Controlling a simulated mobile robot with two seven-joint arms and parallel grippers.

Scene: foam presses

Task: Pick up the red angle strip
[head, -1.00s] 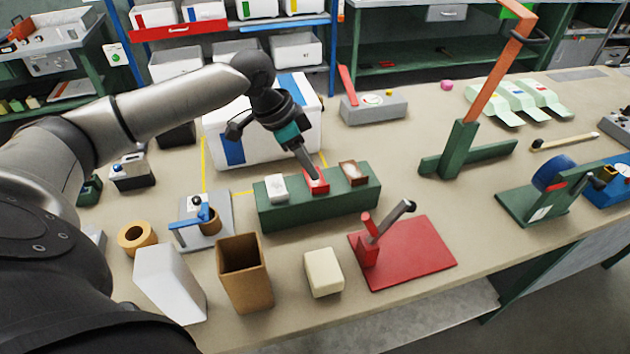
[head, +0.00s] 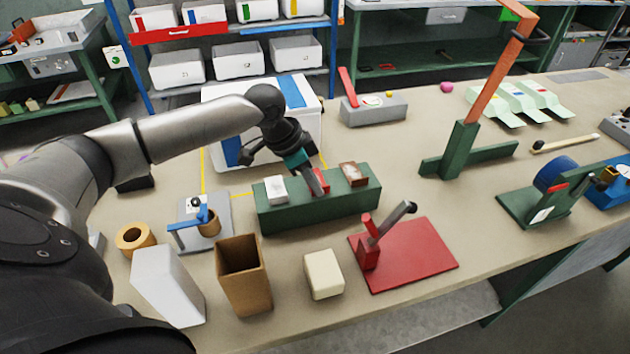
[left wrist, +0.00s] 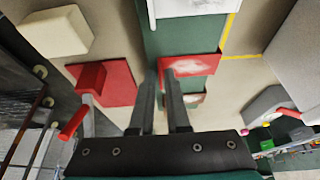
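The red angle strip (head: 323,180) lies on the green block (head: 280,217), between a white piece (head: 276,188) and a brown piece (head: 353,174). My left gripper (head: 315,191) is low over the block at the strip and hides part of it in the head view. In the left wrist view the red strip (left wrist: 192,65) has a pale worn patch, and its near edge lies by the two fingertips (left wrist: 161,74). The fingers stand apart with a narrow gap; I cannot tell whether they touch the strip. My right gripper is not in view.
A red press base with a lever (head: 410,255), a cream block (head: 323,273) and a brown open box (head: 243,275) stand in front of the green block. A white box (head: 225,120) stands behind my arm. A green stand with an orange arm (head: 461,150) is to the right.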

